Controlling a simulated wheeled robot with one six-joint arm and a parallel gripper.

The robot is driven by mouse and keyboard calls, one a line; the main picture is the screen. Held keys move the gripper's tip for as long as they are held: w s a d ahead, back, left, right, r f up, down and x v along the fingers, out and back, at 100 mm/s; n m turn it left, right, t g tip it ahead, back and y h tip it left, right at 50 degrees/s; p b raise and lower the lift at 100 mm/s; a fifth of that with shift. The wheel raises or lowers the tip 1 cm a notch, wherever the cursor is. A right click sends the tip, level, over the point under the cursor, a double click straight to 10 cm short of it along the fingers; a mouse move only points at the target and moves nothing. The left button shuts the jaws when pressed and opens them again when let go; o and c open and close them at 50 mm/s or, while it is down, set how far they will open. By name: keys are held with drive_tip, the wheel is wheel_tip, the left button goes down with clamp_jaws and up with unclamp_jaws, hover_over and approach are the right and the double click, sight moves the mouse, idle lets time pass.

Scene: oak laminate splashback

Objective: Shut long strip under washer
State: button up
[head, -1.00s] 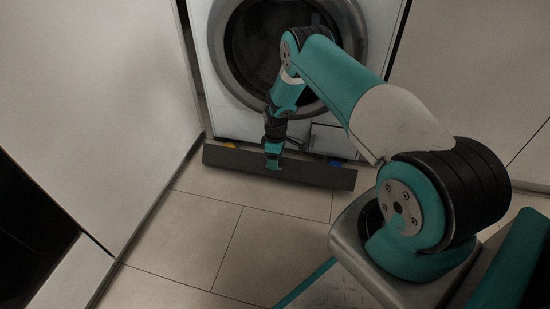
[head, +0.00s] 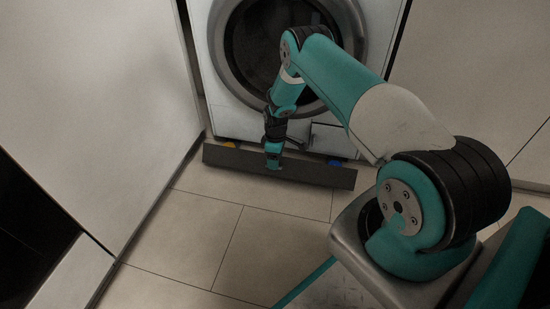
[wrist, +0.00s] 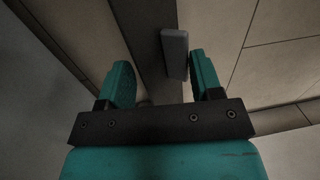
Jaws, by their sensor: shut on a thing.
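The long strip (head: 225,160) is a dark grey board. It stands on edge, away from the foot of the white washer (head: 225,122), with its left end nearer the cabinet than its right. My gripper (head: 273,164) reaches down onto the strip's middle and is shut on it. In the wrist view the strip (wrist: 148,30) runs between the two teal fingers of my gripper (wrist: 159,62). A small grey block (wrist: 174,52) shows on the strip beside the right finger. The gap behind the strip is mostly hidden.
A yellow thing (head: 230,144) and a blue thing (head: 335,162) show just behind the strip's top edge, partly hidden. A pale cabinet side (head: 100,110) stands close at the left. The tiled floor (head: 225,225) in front of the strip is clear.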

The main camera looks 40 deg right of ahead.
drive_tip(key=shift+w+d+f, duration=0.25)
drive_tip(key=shift+d+f, duration=0.05)
drive_tip(key=shift+d, duration=0.25)
drive_tip(key=o, duration=1)
drive_tip(key=shift+c, duration=0.2)
drive_tip(key=shift+r, duration=0.1)
drive_tip(key=shift+c, duration=0.7)
